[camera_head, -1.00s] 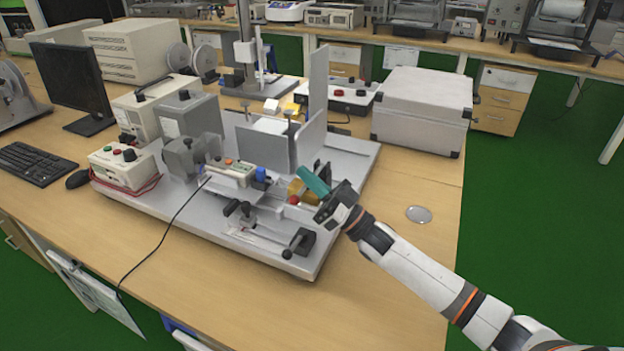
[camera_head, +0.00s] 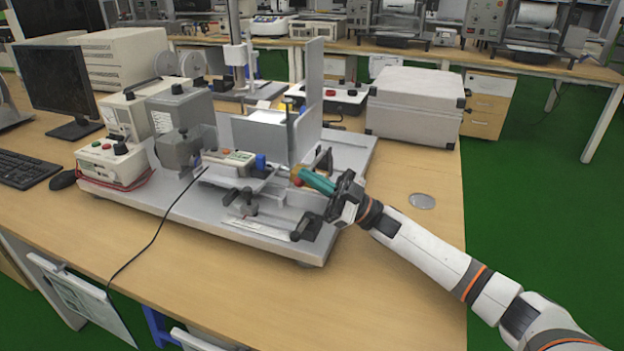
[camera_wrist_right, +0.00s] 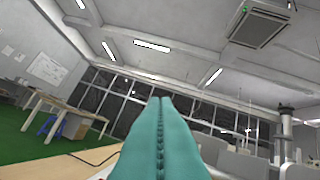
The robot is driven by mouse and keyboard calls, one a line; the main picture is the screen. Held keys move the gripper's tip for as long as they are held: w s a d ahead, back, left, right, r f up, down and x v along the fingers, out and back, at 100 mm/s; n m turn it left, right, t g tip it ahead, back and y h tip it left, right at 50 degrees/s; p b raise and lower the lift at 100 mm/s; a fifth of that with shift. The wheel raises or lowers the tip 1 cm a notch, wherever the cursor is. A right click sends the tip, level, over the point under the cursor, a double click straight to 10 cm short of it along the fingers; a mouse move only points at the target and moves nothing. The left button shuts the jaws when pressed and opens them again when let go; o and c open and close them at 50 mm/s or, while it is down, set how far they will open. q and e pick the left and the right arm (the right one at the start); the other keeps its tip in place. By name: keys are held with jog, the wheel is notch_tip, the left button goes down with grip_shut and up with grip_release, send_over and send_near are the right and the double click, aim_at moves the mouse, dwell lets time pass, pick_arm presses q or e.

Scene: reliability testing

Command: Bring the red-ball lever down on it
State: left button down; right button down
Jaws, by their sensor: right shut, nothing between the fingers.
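My right gripper (camera_head: 306,174) is shut, its teal fingers together and empty. It reaches in from the right over the near right part of the grey test rig (camera_head: 290,247). Its tips are at a small orange-yellow part (camera_head: 296,170) of the rig. The right wrist view shows the closed fingers (camera_wrist_right: 160,105) pointing up toward windows and ceiling, with no lever in sight. My left gripper is out of view.
A black-handled clamp (camera_head: 305,228) sits at the rig's front right. Upright grey plates (camera_head: 308,110) stand behind the fingers. A grey case (camera_head: 412,110) is at the back right. The wood table (camera_head: 400,275) is clear in front of the rig.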

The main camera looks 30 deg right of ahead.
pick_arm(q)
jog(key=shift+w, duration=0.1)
pick_arm(e)
jog(key=shift+d+f, duration=0.1)
dwell(0.3)
